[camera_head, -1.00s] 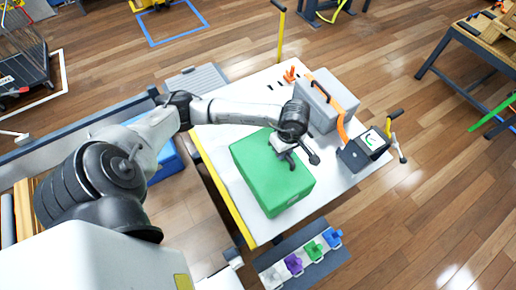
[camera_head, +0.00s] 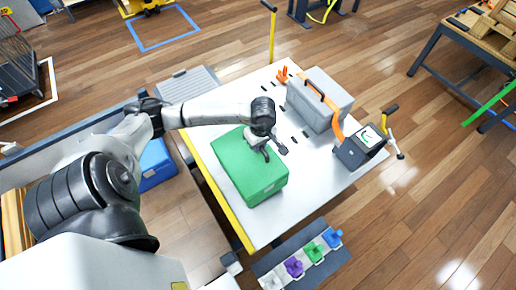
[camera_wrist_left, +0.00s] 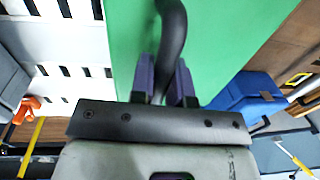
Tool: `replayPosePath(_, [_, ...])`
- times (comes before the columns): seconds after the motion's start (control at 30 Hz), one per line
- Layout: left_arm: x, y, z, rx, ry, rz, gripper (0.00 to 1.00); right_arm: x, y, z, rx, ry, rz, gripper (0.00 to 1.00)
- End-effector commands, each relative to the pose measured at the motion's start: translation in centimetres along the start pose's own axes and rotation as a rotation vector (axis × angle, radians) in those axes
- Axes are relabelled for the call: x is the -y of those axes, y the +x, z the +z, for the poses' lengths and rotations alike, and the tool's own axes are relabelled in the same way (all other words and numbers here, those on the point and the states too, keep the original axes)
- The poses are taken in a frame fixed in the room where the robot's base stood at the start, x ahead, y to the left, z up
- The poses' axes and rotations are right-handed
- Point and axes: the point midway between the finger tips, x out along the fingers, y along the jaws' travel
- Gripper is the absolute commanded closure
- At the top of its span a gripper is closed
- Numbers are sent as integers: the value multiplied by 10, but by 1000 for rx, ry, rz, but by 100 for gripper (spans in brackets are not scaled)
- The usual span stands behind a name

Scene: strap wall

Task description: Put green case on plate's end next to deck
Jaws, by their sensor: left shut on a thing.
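The green case (camera_head: 240,170) is over the white plate (camera_head: 262,222), close to its yellow left edge. I cannot tell whether it touches the plate. My left gripper (camera_head: 268,150) is at the case's side facing the grey case. In the left wrist view the purple-padded fingers (camera_wrist_left: 165,82) are shut around the case's dark curved handle (camera_wrist_left: 172,35). The case's green face (camera_wrist_left: 225,45) fills the upper middle there. A grey ribbed panel (camera_head: 190,84) lies beyond the plate's far left corner; I cannot tell whether this is the deck. My right gripper is not in view.
A grey case (camera_head: 322,100) with an orange strap stands on the plate's right side, near a dark device with a screen (camera_head: 360,148). Dark slots separate the two cases. A blue box (camera_head: 155,163) is left of the plate. Coloured clips (camera_head: 305,258) sit in front.

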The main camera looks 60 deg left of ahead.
Motion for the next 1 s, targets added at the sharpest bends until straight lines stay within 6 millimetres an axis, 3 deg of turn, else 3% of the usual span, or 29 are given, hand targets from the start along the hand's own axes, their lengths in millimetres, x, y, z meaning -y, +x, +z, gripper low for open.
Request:
replayPosePath(0.17, [-2, 22, 0, 2, 0, -1, 100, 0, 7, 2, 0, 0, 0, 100])
replayPosePath(0.4, [-2, 24, 0, -1, 1, -1, 100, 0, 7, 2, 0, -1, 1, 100])
replayPosePath(0.43, [-2, 25, 0, -1, 1, -3, 82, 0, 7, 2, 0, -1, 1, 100])
replayPosePath(0.67, [-2, 24, 0, -1, 1, -2, 60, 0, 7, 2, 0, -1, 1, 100])
replayPosePath(1.0, [-2, 18, 0, -1, 1, -1, 58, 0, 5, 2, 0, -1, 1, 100])
